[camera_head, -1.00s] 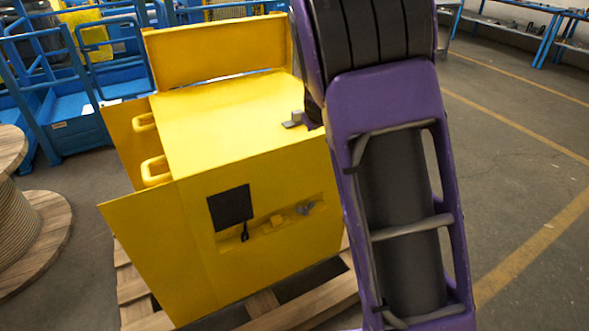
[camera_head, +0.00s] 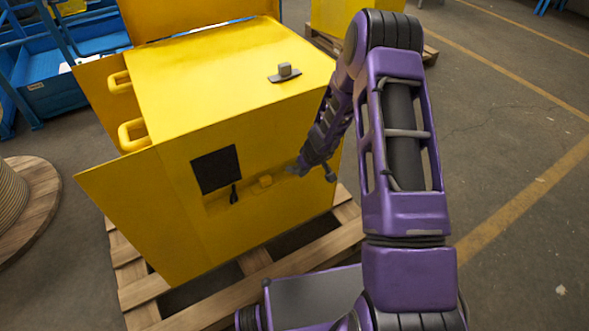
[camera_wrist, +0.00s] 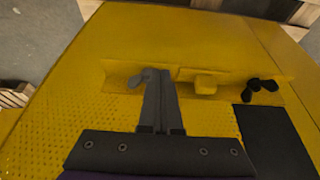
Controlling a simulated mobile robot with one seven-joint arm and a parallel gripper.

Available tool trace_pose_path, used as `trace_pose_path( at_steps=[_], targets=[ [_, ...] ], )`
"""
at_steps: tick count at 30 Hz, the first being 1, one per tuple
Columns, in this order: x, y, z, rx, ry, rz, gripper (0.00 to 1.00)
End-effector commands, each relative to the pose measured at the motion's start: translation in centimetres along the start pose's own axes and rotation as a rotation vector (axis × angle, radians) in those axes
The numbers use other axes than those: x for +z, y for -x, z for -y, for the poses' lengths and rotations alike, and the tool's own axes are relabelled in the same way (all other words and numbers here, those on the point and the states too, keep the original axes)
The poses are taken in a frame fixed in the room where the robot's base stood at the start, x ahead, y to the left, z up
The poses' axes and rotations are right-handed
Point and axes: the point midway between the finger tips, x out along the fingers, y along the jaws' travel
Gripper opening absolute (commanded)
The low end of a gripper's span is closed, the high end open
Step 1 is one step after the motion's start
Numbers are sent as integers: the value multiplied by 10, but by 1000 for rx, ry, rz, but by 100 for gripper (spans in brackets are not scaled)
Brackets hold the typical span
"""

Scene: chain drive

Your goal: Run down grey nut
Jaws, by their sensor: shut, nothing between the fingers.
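My gripper (camera_head: 298,169) is at the slotted recess in the front of the yellow cabinet (camera_head: 220,80), near the recess's right end. In the wrist view my gripper (camera_wrist: 160,84) shows with its fingers together and empty. A small grey winged part (camera_wrist: 139,79), which looks like the grey nut, sits in the recess just left of the fingertips. The fingers partly cover it, and I cannot tell whether they touch it. In the head view my gripper hides it.
A yellow block (camera_head: 265,181) and a black knob (camera_head: 234,194) sit in the recess, with a black panel (camera_head: 216,169) beside them. A grey clamp-like piece (camera_head: 285,73) lies on the cabinet top. The cabinet stands on a wooden pallet (camera_head: 143,292). A cable reel stands left.

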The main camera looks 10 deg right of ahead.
Motion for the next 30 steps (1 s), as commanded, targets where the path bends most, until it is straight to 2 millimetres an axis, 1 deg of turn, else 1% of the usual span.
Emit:
trace_pose_path(
  at_steps=[1, 7, 9, 18, 24, 30],
  targets=[
    [1, -12, 0, -1, -2, 1, 0],
    [1, -52, 1, 0, 0, 2, 0],
    [-10, -48, 1, 2, 5, 0, 0],
    [-32, -59, 0, 1, 3, -1, 0],
    [-37, -62, 0, 1, 1, 0, 0],
    [-38, -62, 0, 1, 0, 0, 0]
  ],
)
